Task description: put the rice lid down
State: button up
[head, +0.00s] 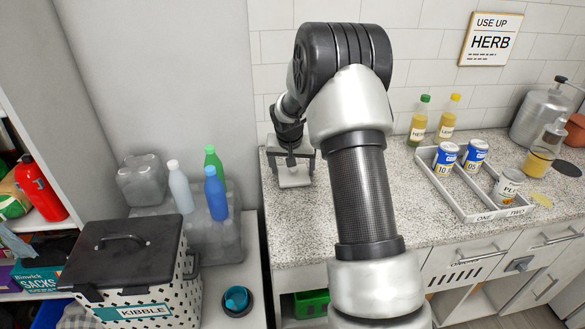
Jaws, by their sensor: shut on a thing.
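My gripper (291,158) is over the left end of the speckled counter (300,220), close to the wall, with its fingers pointing down. It is shut on a pale, flat-looking piece (293,179), which I take to be the rice lid; no label on it can be read. The piece shows between and below the dark fingers. I cannot tell whether it touches the counter. My arm crosses the middle of the view and hides part of the counter and wall behind it.
A divided tray (462,206) with several cans stands to the right. Two bottles (419,120) (449,117) are behind it. A kibble bin (125,270) and bottles (215,193) stand at left. Counter near my gripper looks clear.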

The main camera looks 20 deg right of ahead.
jog(key=shift+f, duration=0.1)
jog(key=shift+f, duration=0.15)
jog(key=o, duration=1)
